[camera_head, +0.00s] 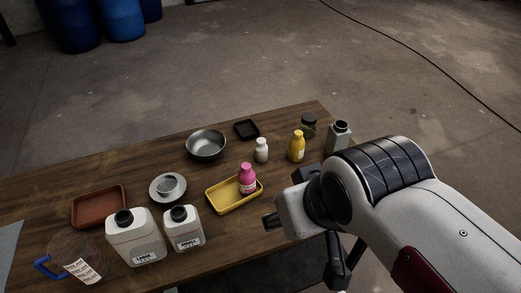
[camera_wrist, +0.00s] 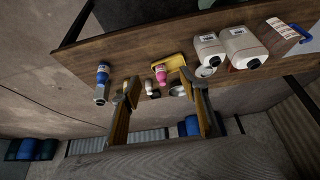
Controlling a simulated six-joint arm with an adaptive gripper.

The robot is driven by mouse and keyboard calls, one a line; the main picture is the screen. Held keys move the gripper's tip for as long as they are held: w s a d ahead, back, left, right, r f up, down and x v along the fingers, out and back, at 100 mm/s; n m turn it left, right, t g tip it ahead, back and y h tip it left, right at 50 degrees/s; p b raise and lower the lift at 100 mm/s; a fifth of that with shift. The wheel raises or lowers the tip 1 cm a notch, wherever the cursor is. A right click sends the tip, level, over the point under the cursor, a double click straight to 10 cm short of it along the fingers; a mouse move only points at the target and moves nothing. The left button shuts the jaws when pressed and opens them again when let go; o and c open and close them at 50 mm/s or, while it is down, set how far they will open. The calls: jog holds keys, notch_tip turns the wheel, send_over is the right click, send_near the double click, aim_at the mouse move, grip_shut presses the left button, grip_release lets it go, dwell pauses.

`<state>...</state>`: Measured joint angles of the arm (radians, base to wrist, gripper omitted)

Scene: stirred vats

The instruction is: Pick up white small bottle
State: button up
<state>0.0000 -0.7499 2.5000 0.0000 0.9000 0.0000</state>
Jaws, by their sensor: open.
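The white small bottle (camera_head: 261,150) stands upright on the wooden table (camera_head: 60,193) in the head view, behind the pink bottle (camera_head: 247,178) and left of the yellow bottle (camera_head: 297,147). My gripper (camera_head: 268,220) is at the table's near right side, in front of the white bottle and apart from it. In the wrist view the two fingers of my gripper (camera_wrist: 159,86) are spread with nothing held between them. The pink bottle (camera_wrist: 161,74) shows beyond them; I cannot clearly tell the white small bottle there.
The pink bottle stands on a yellow tray (camera_head: 222,203). A steel bowl (camera_head: 206,145) and a black tray (camera_head: 246,130) are near the white bottle. A grey bottle (camera_head: 338,138) and dark jar (camera_head: 309,126) stand right.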

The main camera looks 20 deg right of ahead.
dwell(0.3)
jog(key=w+d+f+n+t+h, duration=0.15)
jog(key=w+d, duration=0.35)
jog(key=w, duration=0.5)
jog(key=w+d+f+t, duration=0.15)
jog(key=w+d, duration=0.35)
jog(key=w, duration=0.5)
jog(key=w+d+t+h, duration=0.15)
jog(key=w+d, duration=0.25)
jog(key=w, duration=0.6)
jog(key=w+d+f+n+t+y, duration=0.1)
jog(key=w+d+f+y, duration=0.1)
jog(key=w+f, duration=0.3)
jog(key=n+t+y, duration=0.2)
jog(key=y, duration=0.4)
send_near(261, 150)
jog(key=w+r, duration=0.1)
jog(key=w, duration=0.3)
jog(key=shift+d+f+y, duration=0.25)
jog(key=shift+y, duration=0.15)
jog(key=shift+w, duration=0.1)
jog(key=shift+x, duration=1.2)
